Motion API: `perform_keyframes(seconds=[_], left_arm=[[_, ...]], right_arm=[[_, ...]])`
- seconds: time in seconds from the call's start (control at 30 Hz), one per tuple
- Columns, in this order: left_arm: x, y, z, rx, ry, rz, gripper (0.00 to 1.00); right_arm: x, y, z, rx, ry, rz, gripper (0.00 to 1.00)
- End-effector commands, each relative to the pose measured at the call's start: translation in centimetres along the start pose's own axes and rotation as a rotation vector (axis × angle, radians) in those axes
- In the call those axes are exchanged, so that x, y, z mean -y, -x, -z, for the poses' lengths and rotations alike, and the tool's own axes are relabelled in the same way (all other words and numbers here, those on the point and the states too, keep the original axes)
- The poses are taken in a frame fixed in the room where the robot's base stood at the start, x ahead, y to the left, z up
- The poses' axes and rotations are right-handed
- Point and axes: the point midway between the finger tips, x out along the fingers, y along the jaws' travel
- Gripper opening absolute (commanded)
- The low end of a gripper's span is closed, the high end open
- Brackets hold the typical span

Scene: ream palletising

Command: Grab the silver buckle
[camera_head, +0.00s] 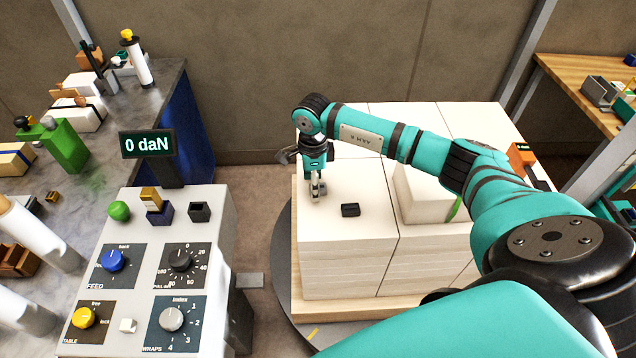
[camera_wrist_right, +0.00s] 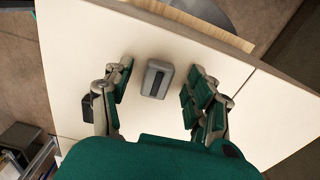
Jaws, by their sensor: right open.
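The silver buckle (camera_wrist_right: 157,78), a small grey block with a dark slot, lies flat on the pale top of the ream stack. In the right wrist view it sits between and beyond the spread fingers, touching neither. My right gripper (camera_head: 317,192) points down over the stack, left of that block; in the wrist view the right gripper (camera_wrist_right: 158,100) is open and empty. My left gripper is out of view.
The ream stack (camera_head: 345,260) stands on a wooden pallet on a round turntable (camera_head: 283,265). A raised white pack (camera_head: 420,190) with a green strap lies right of the block. A control console (camera_head: 140,280) with a "0 daN" display (camera_head: 148,143) stands left, beside a cluttered bench.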

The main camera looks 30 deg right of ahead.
Motion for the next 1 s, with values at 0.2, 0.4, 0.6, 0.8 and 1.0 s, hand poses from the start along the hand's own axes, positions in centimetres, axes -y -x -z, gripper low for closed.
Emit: perform_keyframes(seconds=[0.2,0.4,0.6,0.8,1.0], left_arm=[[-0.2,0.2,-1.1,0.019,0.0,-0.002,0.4],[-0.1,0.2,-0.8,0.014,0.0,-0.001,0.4],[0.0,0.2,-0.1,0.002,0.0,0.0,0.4],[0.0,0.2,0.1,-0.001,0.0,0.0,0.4],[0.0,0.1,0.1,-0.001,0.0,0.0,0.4]], right_arm=[[0.0,-0.8,0.0,0.0,0.0,0.0,0.58],[0.0,-0.8,0.0,0.0,0.0,0.0,0.45],[0.0,-0.7,0.0,0.0,0.0,0.0,0.18],[0.0,-0.7,0.0,0.0,0.0,0.0,0.0],[0.0,-0.7,0.0,0.0,0.0,0.001,0.0]])
